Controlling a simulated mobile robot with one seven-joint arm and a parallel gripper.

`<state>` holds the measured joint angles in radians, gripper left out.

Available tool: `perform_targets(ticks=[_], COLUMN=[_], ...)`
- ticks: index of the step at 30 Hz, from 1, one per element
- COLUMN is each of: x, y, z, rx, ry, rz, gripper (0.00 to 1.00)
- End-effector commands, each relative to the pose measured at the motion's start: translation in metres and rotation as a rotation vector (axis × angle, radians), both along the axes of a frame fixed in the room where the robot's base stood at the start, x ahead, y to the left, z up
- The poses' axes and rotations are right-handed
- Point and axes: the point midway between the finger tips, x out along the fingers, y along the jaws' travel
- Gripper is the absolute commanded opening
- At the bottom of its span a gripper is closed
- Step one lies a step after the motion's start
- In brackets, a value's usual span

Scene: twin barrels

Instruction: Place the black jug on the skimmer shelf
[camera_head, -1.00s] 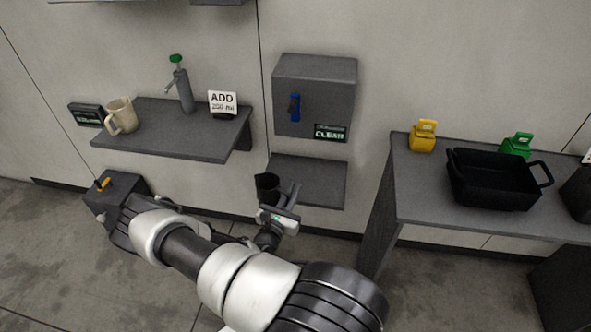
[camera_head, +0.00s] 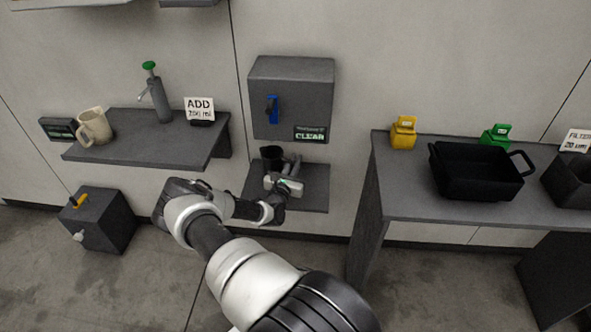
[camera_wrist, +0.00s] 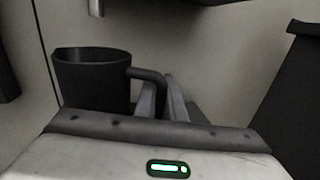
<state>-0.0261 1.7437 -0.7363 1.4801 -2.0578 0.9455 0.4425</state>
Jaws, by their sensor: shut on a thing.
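The black jug (camera_head: 271,158) is upright over the left part of the small grey shelf (camera_head: 316,193) under the wall box (camera_head: 290,95). I take this shelf to be the skimmer shelf. My gripper (camera_head: 289,168) is shut on the jug's handle. In the wrist view the jug (camera_wrist: 92,80) stands upright, with its handle between my fingers (camera_wrist: 166,98). A metal spout (camera_wrist: 96,7) shows above the jug there. My gripper body hides the jug's base, so I cannot tell whether it touches the shelf.
The wall box has a blue lever (camera_head: 272,109) and a "CLEAR" display (camera_head: 311,133). A left shelf (camera_head: 150,150) holds a beige mug (camera_head: 94,126) and a pump bottle (camera_head: 160,100). A table at right (camera_head: 400,195) bears a black tub (camera_head: 475,180) and yellow (camera_head: 403,133) and green (camera_head: 496,135) containers.

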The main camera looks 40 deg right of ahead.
Motion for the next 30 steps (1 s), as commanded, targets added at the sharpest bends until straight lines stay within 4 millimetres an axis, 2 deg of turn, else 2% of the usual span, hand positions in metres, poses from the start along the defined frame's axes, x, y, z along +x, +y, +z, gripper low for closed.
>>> perform_targets(ticks=[1, 3, 7, 20, 21, 23, 30], x=[0.002, 0.002, 0.002, 0.002, 0.002, 0.002, 0.002], y=[-0.006, -0.004, -0.004, -0.004, -0.004, -0.004, -0.004], z=[0.0, -0.016, -0.034, -0.04, -0.038, -0.038, -0.038], rx=[-0.002, 0.0, -0.001, -0.002, -0.001, -0.001, -0.001], ry=[-0.001, 0.002, 0.0, -0.001, 0.0, 0.0, 0.0], rz=[-0.001, 0.001, 0.001, 0.0, 0.0, 0.0, 0.0], gripper=[0.0, 0.0, 0.0, 0.0, 0.16, 0.26, 0.28])
